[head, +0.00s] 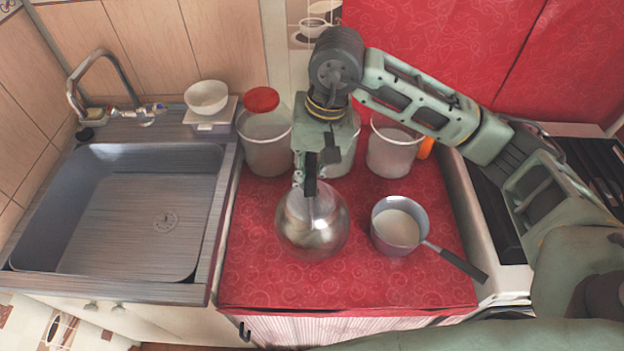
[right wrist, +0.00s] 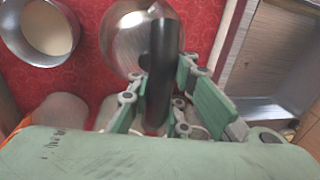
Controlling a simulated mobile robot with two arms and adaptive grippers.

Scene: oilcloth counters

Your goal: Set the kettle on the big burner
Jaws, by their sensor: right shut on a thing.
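The kettle (head: 312,235) is a round, shiny metal vessel over the red counter, with a dark upright handle; it also shows in the right wrist view (right wrist: 128,40). My right gripper (head: 308,182) comes down over it from above and is shut on its black handle (right wrist: 161,65), with a finger on each side. I cannot tell whether the kettle's base touches the counter. The stove (head: 497,215) stands at the right, partly covered by my right arm. Its dark top shows, but I cannot make out the big burner. My left gripper is not in view.
A saucepan (head: 398,226) with pale contents stands right of the kettle, its handle pointing toward the stove. Several containers stand behind, including a red-lidded one (head: 266,145). The sink (head: 125,215) is at the left. The counter's front strip (head: 340,285) is clear.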

